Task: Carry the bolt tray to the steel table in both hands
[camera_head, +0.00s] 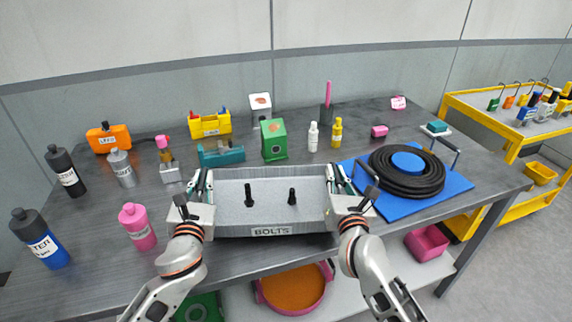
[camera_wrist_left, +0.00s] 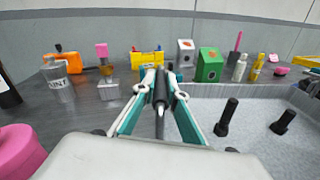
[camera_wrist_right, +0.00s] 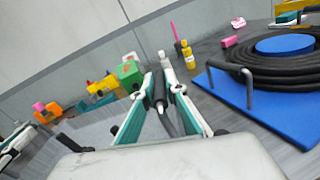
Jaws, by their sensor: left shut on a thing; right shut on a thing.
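The bolt tray (camera_head: 235,231) is a grey open box labelled BOLTS, with two black bolts (camera_head: 249,195) (camera_head: 292,197) standing in it. It is at the front middle of the grey-topped table (camera_head: 300,256); I cannot tell whether it touches the top. My left gripper (camera_head: 206,181) is shut on a dark handle at its left end. That grip shows in the left wrist view (camera_wrist_left: 160,88), with the tray to its right (camera_wrist_left: 260,95). My right gripper (camera_head: 335,178) is shut on the right-end handle, also dark in the right wrist view (camera_wrist_right: 159,90).
Behind the tray stand a teal tool holder (camera_head: 221,155), a green box (camera_head: 274,141) and small bottles (camera_head: 313,137). A blue board (camera_head: 440,188) with a coiled black hose (camera_head: 407,185) lies close right. Bottles, including a pink one (camera_head: 138,227), stand left. A yellow cart (camera_head: 480,117) stands right.

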